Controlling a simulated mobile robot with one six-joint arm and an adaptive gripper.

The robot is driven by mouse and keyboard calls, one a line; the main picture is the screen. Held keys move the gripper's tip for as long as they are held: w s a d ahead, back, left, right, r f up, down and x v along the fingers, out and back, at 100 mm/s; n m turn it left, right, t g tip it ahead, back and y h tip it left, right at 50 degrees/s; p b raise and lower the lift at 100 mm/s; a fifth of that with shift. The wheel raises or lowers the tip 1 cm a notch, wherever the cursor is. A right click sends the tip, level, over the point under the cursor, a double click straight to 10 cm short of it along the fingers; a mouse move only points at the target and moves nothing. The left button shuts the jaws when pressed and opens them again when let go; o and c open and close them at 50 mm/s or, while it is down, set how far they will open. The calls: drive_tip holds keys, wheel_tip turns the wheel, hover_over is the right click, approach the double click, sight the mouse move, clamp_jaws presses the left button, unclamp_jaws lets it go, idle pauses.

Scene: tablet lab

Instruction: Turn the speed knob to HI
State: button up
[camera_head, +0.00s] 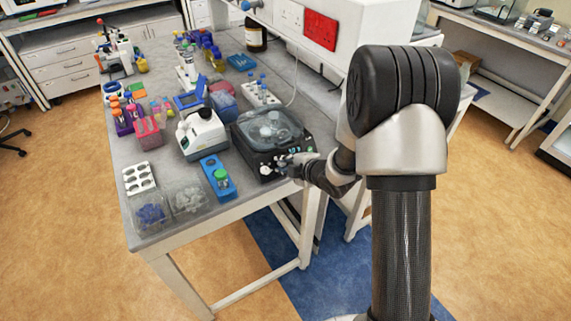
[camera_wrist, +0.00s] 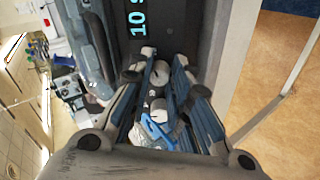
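The black benchtop device (camera_head: 268,140) with a clear domed lid stands at the front right edge of the bench, and small pale knobs sit along its front panel. In the wrist view, a round whitish knob (camera_wrist: 160,73) with a pointer mark lies between the fingertips of my gripper (camera_wrist: 164,62). The narrowed fingers lie along both its sides. A second pale knob (camera_wrist: 158,106) shows nearer the palm, also between the fingers. My gripper (camera_head: 298,168) is at the device's front right in the head view. Knob labels are not readable, so I cannot tell the speed setting.
A display (camera_wrist: 138,22) beside the knobs reads "10" with a cut-off letter. A blue device (camera_head: 217,178) with a green knob and a white instrument (camera_head: 202,135) stand left of the black device. Trays and racks crowd the bench. The floor (camera_head: 490,220) at right is clear.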

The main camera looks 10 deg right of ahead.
drive_tip(key=o, duration=0.4)
drive_tip(key=v, duration=1.2)
drive_tip(key=shift+r, duration=0.1)
